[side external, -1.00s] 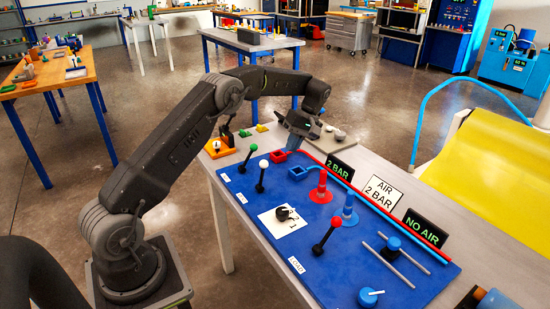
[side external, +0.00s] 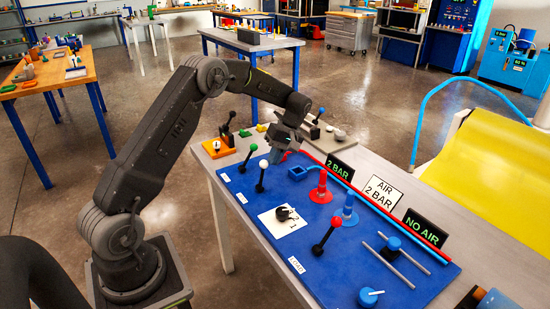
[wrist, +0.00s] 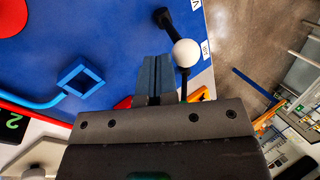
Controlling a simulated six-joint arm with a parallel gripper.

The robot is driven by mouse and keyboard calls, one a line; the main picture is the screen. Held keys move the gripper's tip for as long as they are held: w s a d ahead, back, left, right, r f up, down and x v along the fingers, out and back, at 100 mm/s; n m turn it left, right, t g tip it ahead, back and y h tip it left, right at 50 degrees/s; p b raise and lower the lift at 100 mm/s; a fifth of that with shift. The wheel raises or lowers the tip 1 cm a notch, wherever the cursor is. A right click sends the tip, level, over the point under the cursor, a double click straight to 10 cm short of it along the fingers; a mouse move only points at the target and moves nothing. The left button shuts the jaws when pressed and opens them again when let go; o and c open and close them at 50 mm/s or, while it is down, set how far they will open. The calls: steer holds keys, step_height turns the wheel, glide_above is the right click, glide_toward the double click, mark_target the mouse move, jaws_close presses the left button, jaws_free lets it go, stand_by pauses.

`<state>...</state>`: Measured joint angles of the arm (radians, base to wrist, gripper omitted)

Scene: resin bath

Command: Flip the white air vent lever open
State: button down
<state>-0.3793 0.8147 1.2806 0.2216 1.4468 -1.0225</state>
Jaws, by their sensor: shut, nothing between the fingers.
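The white-knobbed lever (side external: 261,176) stands on the blue board (side external: 300,252), its black rod leaning slightly, in the side external view. In the wrist view its white knob (wrist: 186,53) is just right of my fingertips (wrist: 156,62). My gripper (side external: 281,157) is shut and empty, pointing down over the far left part of the board, a little right of and above the white knob in the side external view. I cannot tell the exact gap; no contact is visible.
A green-knobbed lever (side external: 244,158) stands close beside the white one. A blue square frame (side external: 298,173) lies right of my gripper. Signs reading "2 BAR" (side external: 340,168) and "NO AIR" (side external: 426,228) stand behind.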

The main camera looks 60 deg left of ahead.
steer(key=shift+s+r+t, duration=0.2)
steer(key=shift+s+t, duration=0.1)
steer(key=shift+s, duration=0.15)
steer(key=shift+s+r+t, duration=0.2)
steer(key=shift+s+t, duration=0.3)
steer(key=shift+t, duration=0.1)
steer(key=shift+s+r+t, duration=0.2)
steer(key=shift+s+t, duration=0.25)
steer(key=shift+t, duration=0.15)
steer(key=s+t, duration=0.2)
steer(key=s, duration=0.4)
steer(key=shift+f+t, duration=0.25)
steer(key=shift+t, duration=0.05)
steer(key=shift+s, duration=0.2)
